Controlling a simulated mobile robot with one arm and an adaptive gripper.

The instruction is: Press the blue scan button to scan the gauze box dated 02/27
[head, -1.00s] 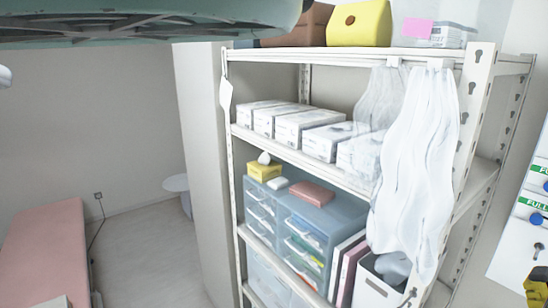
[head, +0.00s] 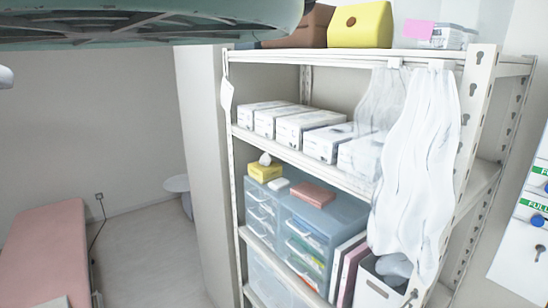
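A row of several white boxes (head: 302,128) stands on the upper shelf of the metal rack. They may be gauze boxes, but their print is too small to read, so I cannot tell which is dated 02/27. A translucent white curtain (head: 418,165) hangs in front of the right end of the row and partly veils the last box. I cannot make out a scan button or scanner. My gripper is not in view.
The metal rack (head: 483,107) holds a blue drawer unit (head: 325,222), a yellow tissue box (head: 265,172) and a white bin (head: 371,290). Labelled white units are at right.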

